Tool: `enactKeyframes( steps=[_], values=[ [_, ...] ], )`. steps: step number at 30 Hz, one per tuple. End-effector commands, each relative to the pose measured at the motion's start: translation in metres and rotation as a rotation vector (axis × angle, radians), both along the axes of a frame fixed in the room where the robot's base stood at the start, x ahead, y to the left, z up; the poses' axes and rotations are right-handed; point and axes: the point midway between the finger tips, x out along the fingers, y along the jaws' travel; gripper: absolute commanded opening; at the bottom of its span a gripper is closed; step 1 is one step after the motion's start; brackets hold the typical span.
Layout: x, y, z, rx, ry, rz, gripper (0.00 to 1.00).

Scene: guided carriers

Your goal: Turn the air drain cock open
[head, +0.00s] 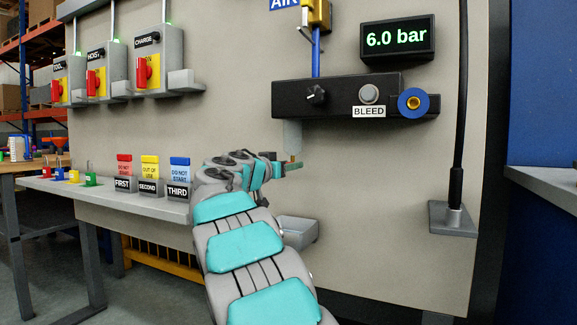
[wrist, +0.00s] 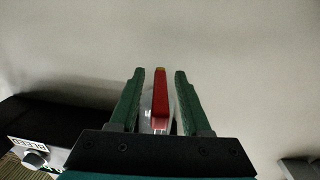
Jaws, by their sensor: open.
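In the wrist view a red lever (wrist: 160,98), which looks like the drain cock's handle, stands between the two green fingers of my gripper (wrist: 160,75). The fingers are open, with a gap on each side of the lever. In the head view my gripper (head: 296,166) is just under the clear bowl (head: 292,136) hanging from the black air manifold (head: 330,97). A small brass-coloured bit shows at the bowl's lower end. The lever itself is mostly hidden there by my gripper.
The manifold carries a black knob (head: 316,95), a BLEED button (head: 369,94) and a blue ring (head: 413,103). A display (head: 397,39) reads 6.0 bar. A grey tray (head: 299,232) sits low on the panel. Tags and padlocks stand on a shelf (head: 140,201) at left.

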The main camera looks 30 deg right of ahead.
Motion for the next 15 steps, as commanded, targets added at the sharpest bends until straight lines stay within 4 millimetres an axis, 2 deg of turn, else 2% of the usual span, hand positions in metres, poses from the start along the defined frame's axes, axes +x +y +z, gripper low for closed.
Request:
enactKeyframes(
  steps=[2, 13, 15],
  values=[
    [-0.0001, 0.0001, 0.0001, 0.000, 0.000, 0.000, 0.44],
    [-0.0001, 0.0002, 0.0001, 0.001, -0.001, 0.000, 0.03],
    [-0.0001, 0.0002, 0.0001, 0.001, -0.001, 0.000, 0.00]
  ],
)
